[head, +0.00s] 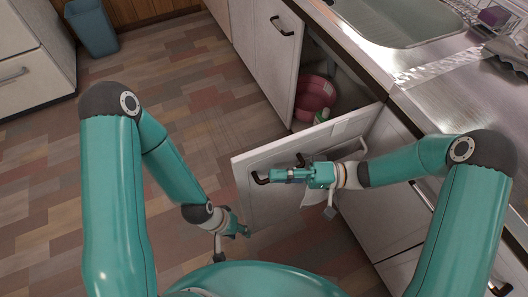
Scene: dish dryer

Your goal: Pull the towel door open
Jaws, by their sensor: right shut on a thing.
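The towel door (262,208), a white cabinet front below the counter, stands swung out from the cabinet line, partly open. My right gripper (288,175) reaches across its face from the right and is shut on its dark handle (261,179). Part of the handle is hidden behind the gripper. A pale cloth-like piece (314,196) shows just below this gripper, partly covered. My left gripper (232,232) hangs low over the floor, left of the door's lower part and apart from it. Its fingers are too small to read.
Another white cabinet door (262,50) stands open behind, with a pink bin (315,95) in the dark cabinet beside it. The sink (400,20) and metal counter (440,95) lie above. The tiled floor (200,110) at left is clear. A blue bin (92,27) stands far left.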

